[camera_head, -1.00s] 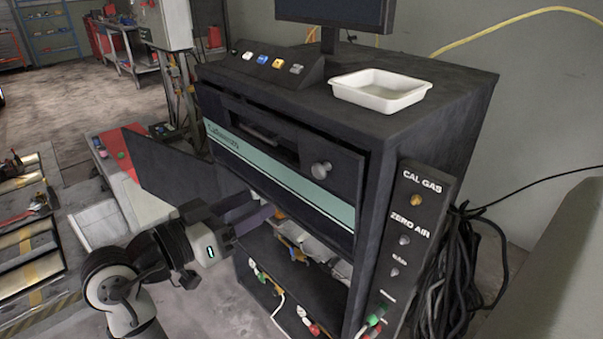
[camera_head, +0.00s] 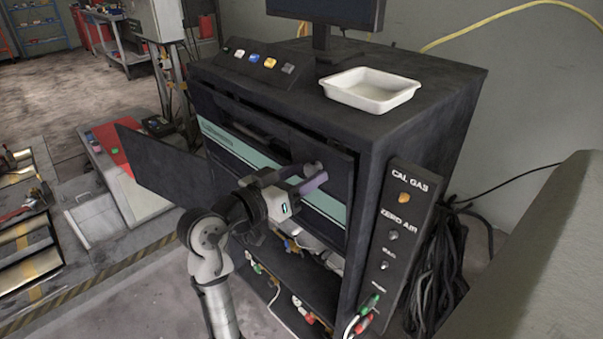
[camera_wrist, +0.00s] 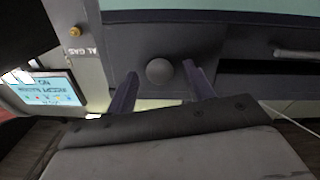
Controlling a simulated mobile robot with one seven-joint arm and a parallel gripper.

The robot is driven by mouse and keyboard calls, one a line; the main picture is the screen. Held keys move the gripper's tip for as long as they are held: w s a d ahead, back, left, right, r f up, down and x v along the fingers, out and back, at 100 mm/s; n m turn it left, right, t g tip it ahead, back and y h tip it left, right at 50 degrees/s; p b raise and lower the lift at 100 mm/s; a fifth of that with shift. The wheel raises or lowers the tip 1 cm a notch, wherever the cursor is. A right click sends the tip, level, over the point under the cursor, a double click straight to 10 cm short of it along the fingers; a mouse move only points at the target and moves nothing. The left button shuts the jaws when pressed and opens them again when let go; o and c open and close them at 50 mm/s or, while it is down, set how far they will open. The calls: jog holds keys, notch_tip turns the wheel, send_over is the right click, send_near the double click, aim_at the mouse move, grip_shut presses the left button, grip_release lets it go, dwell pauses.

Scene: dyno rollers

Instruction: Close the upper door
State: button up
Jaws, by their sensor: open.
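The upper door (camera_head: 330,209) is a dark panel with a pale green stripe on the front of a black cabinet. A dark gap runs along its top edge, so it looks slightly ajar. Its round grey knob (camera_wrist: 160,71) shows in the wrist view between the two fingers, with space on both sides. My gripper (camera_head: 312,177) is open at the right part of the door, around or just in front of the knob. In the head view the fingers partly cover the knob, so contact cannot be told.
A dark lower door panel (camera_head: 163,168) stands swung out at the left. A white tray (camera_head: 370,90) and a monitor (camera_head: 326,14) are on the cabinet top. The gas panel (camera_head: 397,240) juts out at the right. Open shelves below hold cables and fittings.

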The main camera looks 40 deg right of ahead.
jog(key=shift+c, duration=0.4)
grip_shut()
jog(key=shift+d+r+y+p, duration=0.45)
jog(key=shift+d+p, duration=0.2)
jog(key=shift+p, duration=0.3)
jog(key=shift+w+d+y+p, duration=0.1)
jog(key=shift+d+y+p, duration=0.15)
jog(key=shift+d+p, duration=0.35)
jog(key=shift+o, duration=0.4)
grip_release()
jog(key=shift+d+f, duration=0.1)
jog(key=shift+d, duration=0.05)
jog(key=shift+a, duration=0.2)
